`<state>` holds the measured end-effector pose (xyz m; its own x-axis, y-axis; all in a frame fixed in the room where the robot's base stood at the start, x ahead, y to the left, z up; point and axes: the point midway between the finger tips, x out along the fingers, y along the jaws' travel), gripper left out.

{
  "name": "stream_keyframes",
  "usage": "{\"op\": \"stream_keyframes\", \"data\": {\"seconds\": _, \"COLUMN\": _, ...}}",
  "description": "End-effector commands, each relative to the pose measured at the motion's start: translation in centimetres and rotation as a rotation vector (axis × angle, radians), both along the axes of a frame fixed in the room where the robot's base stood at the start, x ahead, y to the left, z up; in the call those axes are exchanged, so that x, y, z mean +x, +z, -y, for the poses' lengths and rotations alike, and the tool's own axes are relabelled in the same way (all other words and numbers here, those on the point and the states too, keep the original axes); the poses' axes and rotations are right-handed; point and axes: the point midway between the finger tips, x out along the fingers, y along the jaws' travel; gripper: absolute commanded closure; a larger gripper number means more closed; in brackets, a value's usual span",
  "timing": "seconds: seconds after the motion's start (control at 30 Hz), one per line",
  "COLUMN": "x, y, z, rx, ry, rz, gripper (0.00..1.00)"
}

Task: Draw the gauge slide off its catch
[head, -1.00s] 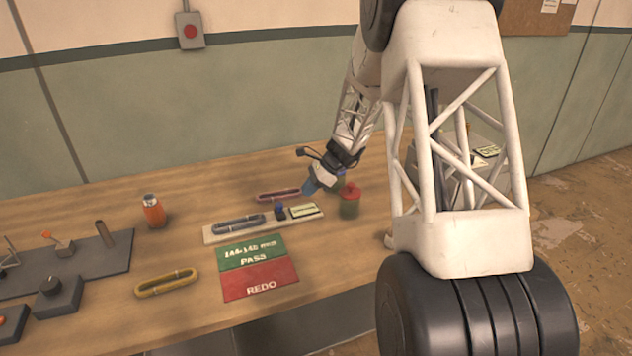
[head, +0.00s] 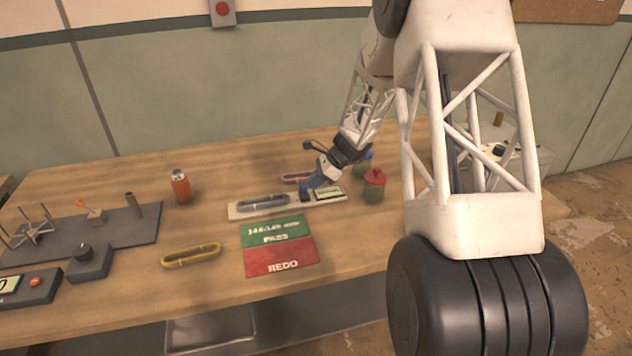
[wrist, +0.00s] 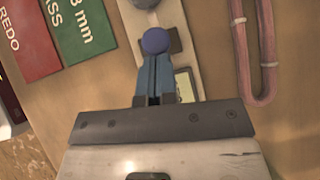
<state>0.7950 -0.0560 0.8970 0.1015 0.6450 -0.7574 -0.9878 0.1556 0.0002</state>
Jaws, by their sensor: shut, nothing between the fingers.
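The gauge is a pale flat board (head: 240,212) on the table, with a grey-blue oval link (head: 262,202) on its left part and a small display (head: 329,193) on its right. Its slide has a dark blue knob (head: 304,195) between them. The knob shows as a round blue-purple top (wrist: 155,41) in the wrist view, on a dark block. My gripper (head: 312,184) is over the board by the knob. In the wrist view its blue fingers (wrist: 157,60) are shut and empty, their tips right at the knob; I cannot tell whether they touch. The fingers partly hide the display. The catch is not distinguishable.
A pink link (head: 296,178) lies behind the board and a red-lidded jar (head: 374,186) stands to its right. The green PASS and red REDO mat (head: 282,261) lies in front. A yellow link (head: 190,254) and orange bottle (head: 181,187) are to the left.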

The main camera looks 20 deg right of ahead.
Motion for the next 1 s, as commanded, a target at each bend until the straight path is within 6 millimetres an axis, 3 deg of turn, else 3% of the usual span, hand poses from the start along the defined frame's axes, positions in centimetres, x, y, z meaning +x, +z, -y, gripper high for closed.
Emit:
{"op": "stream_keyframes", "data": {"seconds": 0.3, "x": 0.0, "y": 0.0, "z": -1.5, "rx": 0.001, "ry": 0.001, "rz": 0.0, "gripper": 1.0}}
{"op": "stream_keyframes", "data": {"seconds": 0.63, "x": 0.0, "y": -0.1, "z": -1.5, "rx": 0.0, "ry": 0.001, "rz": -0.001, "gripper": 1.0}}
{"op": "stream_keyframes", "data": {"seconds": 1.0, "x": -0.3, "y": 0.3, "z": 0.3, "rx": 0.0, "ry": -0.001, "rz": 0.0, "gripper": 1.0}}
